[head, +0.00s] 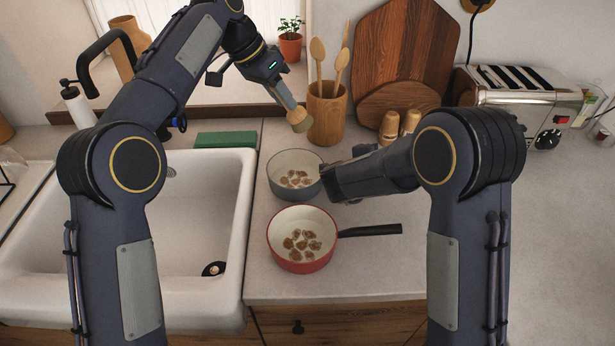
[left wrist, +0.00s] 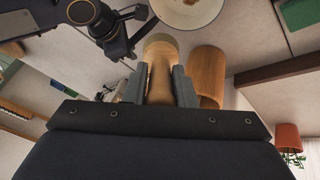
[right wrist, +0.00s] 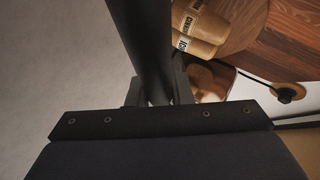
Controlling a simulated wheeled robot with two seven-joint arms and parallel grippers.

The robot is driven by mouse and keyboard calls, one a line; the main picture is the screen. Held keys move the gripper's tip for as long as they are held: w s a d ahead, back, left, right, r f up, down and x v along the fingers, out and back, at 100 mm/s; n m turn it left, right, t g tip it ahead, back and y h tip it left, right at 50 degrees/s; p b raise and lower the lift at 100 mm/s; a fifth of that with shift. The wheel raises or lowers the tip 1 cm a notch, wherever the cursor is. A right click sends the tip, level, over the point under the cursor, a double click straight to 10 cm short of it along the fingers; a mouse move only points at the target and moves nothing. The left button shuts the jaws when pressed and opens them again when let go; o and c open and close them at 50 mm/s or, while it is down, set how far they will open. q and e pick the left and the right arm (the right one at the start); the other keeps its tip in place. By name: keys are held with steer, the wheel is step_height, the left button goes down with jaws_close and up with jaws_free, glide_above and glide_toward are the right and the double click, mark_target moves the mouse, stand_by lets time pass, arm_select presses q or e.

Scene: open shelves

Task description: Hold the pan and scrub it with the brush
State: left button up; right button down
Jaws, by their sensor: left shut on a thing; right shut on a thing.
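The grey pan (head: 274,178), with brown stains inside, sits on the counter beside the sink. My right gripper (head: 335,178) is at its right side, shut on its dark handle, which fills the middle of the right wrist view (right wrist: 145,40). My left gripper (head: 284,95) is shut on the wooden brush (head: 299,121), head down, above and behind the grey pan. The brush also shows between the fingers in the left wrist view (left wrist: 160,75), with part of a pan rim at the top. A red pan (head: 302,262), also stained, stands in front with its black handle pointing right.
A white sink (head: 215,300) lies to the left, with a green sponge (head: 225,139) behind it. A utensil holder (head: 327,115), cutting boards (head: 405,50), two shakers (head: 389,128) and a toaster (head: 520,95) stand at the back.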

mark_target(299, 130)
arm_select(q)
steer(key=shift+s+d+f+n, duration=0.15)
steer(key=shift+d+f+n, duration=0.15)
steer(key=shift+n, duration=0.2)
steer(key=d+f+n+t+y, duration=0.1)
steer(key=n, duration=0.1)
steer(key=s+f+n+t+y, duration=0.1)
steer(key=f+n, duration=0.1)
steer(key=s+d+f+n+y, duration=0.1)
steer(key=f+n, duration=0.1)
steer(key=n, duration=0.1)
steer(key=shift+d+f+t, duration=0.15)
steer(key=shift+d+t, duration=0.15)
steer(key=shift+t, duration=0.1)
steer(key=shift+s+f+n, duration=0.15)
steer(key=shift+f+n, duration=0.35)
steer(key=shift+n, duration=0.3)
step_height(299, 130, down, 8)
steer(key=shift+r+y, duration=0.2)
steer(key=shift+y, duration=0.1)
steer(key=shift+f, duration=0.8)
